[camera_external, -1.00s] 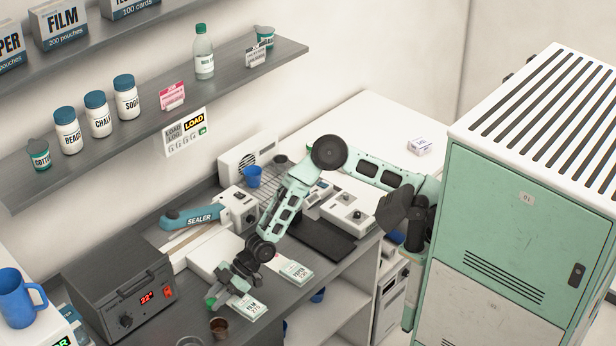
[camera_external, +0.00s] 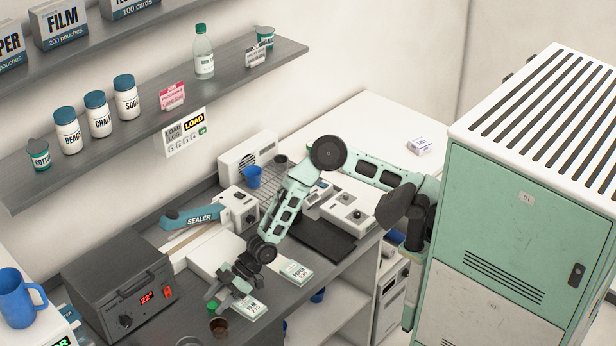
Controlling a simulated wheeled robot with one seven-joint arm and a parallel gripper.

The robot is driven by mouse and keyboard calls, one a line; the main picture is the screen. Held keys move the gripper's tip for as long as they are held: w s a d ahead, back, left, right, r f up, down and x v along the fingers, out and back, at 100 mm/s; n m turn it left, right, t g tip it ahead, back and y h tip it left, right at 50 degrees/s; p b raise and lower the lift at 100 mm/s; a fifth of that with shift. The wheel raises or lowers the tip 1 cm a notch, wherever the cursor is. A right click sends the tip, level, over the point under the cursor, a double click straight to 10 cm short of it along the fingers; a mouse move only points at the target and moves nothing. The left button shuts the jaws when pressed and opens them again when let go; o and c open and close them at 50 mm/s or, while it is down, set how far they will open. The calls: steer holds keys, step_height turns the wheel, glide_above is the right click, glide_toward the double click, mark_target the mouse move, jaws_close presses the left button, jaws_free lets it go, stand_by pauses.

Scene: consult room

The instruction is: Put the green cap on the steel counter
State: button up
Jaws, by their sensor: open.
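A film packet (camera_external: 250,308) and a paper packet (camera_external: 296,272) lie right of my gripper. A dark box with a red display (camera_external: 122,290) stands to the left. The sealer (camera_external: 200,219) is behind. A shelf (camera_external: 160,118) with jars and a bottle hangs above.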

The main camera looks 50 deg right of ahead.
steer(key=b+v, duration=0.2)
steer(key=v, duration=0.9)
steer(key=shift+d+r, duration=0.15)
steer(key=s+d+r+m+h, duration=0.2)
steer(key=s+d+r+h, duration=0.1)
steer(key=s+d, duration=0.4)
steer(key=s+d+r+m+g+h, duration=0.1)
steer(key=s+d+r+m+h, duration=0.1)
steer(key=s+d, duration=0.6)
steer(key=s+d+r+m+g+h, duration=0.1)
steer(key=s+d+r+m+h, duration=0.2)
steer(key=s+d, duration=0.5)
steer(key=d+m+h, duration=0.1)
steer(key=d+h, duration=0.1)
steer(key=d, duration=0.2)
steer(key=shift+d+r, duration=0.15)
steer(key=shift+r, duration=0.25)
